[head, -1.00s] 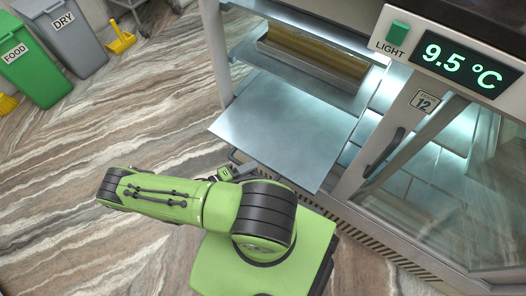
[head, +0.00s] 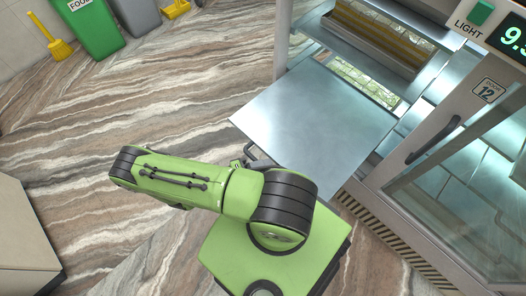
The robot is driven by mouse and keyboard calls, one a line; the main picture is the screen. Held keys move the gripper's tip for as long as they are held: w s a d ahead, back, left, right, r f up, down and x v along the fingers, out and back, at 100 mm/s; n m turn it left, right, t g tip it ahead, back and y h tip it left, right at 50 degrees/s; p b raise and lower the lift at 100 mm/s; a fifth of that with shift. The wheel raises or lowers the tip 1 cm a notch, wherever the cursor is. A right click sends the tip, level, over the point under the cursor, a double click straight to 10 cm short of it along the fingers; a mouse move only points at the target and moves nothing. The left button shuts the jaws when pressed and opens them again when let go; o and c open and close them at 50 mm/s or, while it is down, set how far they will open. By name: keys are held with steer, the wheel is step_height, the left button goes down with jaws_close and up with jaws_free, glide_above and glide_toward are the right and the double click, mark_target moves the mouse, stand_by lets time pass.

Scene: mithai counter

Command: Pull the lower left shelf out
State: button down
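The lower left shelf (head: 315,115) is a flat, bare steel sheet that sticks well out of the front of the glass display counter. A dark bar handle (head: 262,158) shows at its front edge. My gripper (head: 247,161) is at this front edge, beside the handle. It is mostly hidden behind my green arm, so I cannot see its fingers or whether they are around the handle.
Above and behind the shelf, a long tray (head: 375,38) of brown sweets sits in the counter. The closed right glass door (head: 470,165) has a dark handle (head: 433,140). A green bin (head: 90,25) and a beige block (head: 22,240) stand at left. The striped floor between is open.

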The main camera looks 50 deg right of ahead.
steer(key=c, duration=1.1)
jaws_free()
steer(key=v, duration=1.5)
steer(key=shift+w+a, duration=0.25)
steer(key=shift+a, duration=0.05)
